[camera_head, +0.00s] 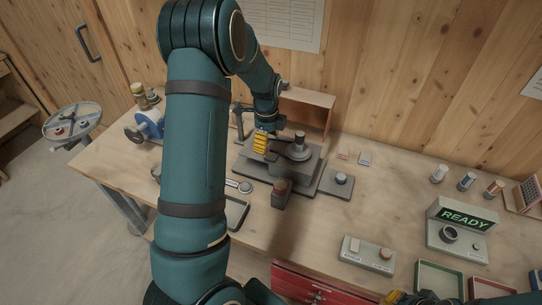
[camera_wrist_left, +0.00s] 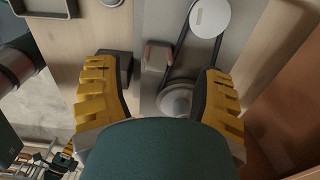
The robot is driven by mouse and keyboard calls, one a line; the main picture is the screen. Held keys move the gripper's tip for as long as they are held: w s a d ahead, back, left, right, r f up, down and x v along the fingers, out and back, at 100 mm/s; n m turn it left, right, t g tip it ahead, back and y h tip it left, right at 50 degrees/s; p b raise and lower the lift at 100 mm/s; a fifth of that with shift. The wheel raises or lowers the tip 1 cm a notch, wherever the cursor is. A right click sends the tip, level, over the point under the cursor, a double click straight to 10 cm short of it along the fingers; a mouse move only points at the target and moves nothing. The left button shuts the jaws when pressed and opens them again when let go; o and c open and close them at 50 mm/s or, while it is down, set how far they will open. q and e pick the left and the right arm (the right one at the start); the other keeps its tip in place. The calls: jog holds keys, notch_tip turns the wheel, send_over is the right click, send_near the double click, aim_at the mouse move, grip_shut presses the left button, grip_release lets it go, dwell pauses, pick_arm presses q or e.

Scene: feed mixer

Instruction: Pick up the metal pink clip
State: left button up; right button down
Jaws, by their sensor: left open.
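I cannot pick out a metal pink clip with certainty. Small pinkish-red pieces (camera_head: 343,155) lie on the bench right of the grey machine (camera_head: 268,169), too small to make out. A dull pink-topped block (camera_head: 281,186) stands at the machine's front. In the left wrist view a dull pink piece (camera_wrist_left: 157,55) shows between the finger pads, beside a dark belt. My left gripper (camera_head: 265,143) is over the machine's left part; in its wrist view (camera_wrist_left: 163,95) the yellow fingers are wide apart with nothing held. My right gripper (camera_head: 408,297) shows only partly at the bottom edge.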

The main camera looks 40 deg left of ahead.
aim_at(268, 154)
pick_arm(q)
jog(key=shift+s+f, duration=0.15)
jog(key=shift+f, duration=0.3)
jog(key=shift+d+f, duration=0.15)
jog(key=shift+f, duration=2.25)
jog(key=shift+c, duration=0.2)
jog(key=c, duration=1)
